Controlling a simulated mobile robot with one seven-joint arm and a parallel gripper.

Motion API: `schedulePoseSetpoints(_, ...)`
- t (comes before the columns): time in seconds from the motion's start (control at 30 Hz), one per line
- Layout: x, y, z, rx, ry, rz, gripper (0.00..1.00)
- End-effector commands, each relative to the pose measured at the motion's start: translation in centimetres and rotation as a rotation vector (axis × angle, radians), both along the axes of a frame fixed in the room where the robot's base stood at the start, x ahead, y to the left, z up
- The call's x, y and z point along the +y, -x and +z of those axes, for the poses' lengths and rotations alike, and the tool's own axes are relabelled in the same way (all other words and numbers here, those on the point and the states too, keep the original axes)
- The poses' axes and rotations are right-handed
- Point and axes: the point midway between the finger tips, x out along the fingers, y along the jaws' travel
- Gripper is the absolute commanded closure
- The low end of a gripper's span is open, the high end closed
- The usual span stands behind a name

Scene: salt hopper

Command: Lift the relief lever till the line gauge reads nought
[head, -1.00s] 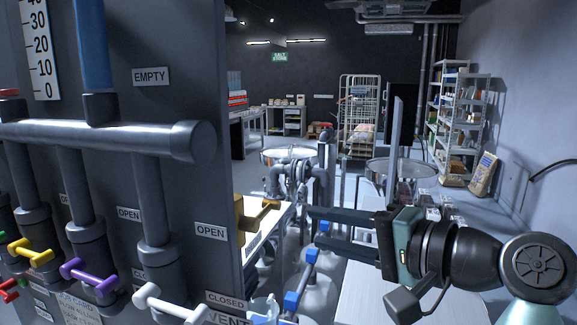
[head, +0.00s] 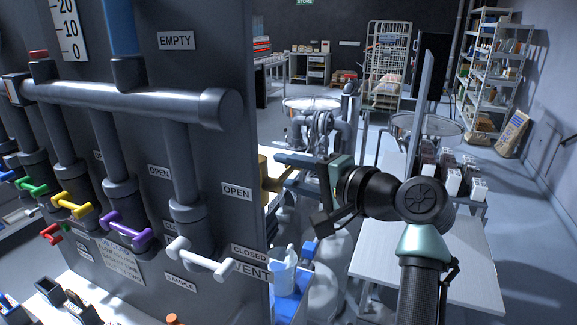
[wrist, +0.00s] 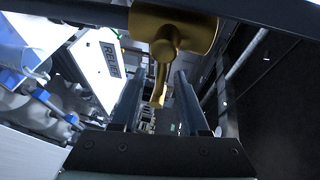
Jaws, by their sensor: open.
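The brass-coloured relief lever (head: 265,180) sits at the right edge of the dark panel. In the wrist view the lever (wrist: 162,62) hangs from a thick brass hub, its narrow end between my fingers, beside a plate reading RELIEF (wrist: 108,58). My gripper (head: 285,173) is open around the lever's end; gaps show on both sides, and I see no firm contact. It also shows in the wrist view (wrist: 158,85). A numbered scale (head: 70,30) stands at the top left, cut off above, with 0 at its foot. I cannot tell whether it is the line gauge or what it reads.
A dark horizontal pipe (head: 130,103) crosses the panel above green, yellow, purple and white (head: 200,258) handles. Below my gripper, a clear jug (head: 284,275) stands on a blue surface. A pale table (head: 455,260) is at the right, with open floor beyond.

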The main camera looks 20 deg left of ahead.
Motion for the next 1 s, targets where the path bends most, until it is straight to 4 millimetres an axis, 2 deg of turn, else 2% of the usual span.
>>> schedulePoseSetpoints(0.33, 0.39, -0.18, -0.08, -0.002, 0.001, -0.001, 0.56)
schedulePoseSetpoints(0.5, 0.38, -0.17, -0.07, -0.001, 0.000, -0.001, 0.86)
schedulePoseSetpoints(0.6, 0.37, -0.17, -0.06, -0.001, 0.000, -0.001, 1.00)
schedulePoseSetpoints(1.0, 0.35, -0.16, -0.06, -0.001, 0.000, -0.001, 1.00)
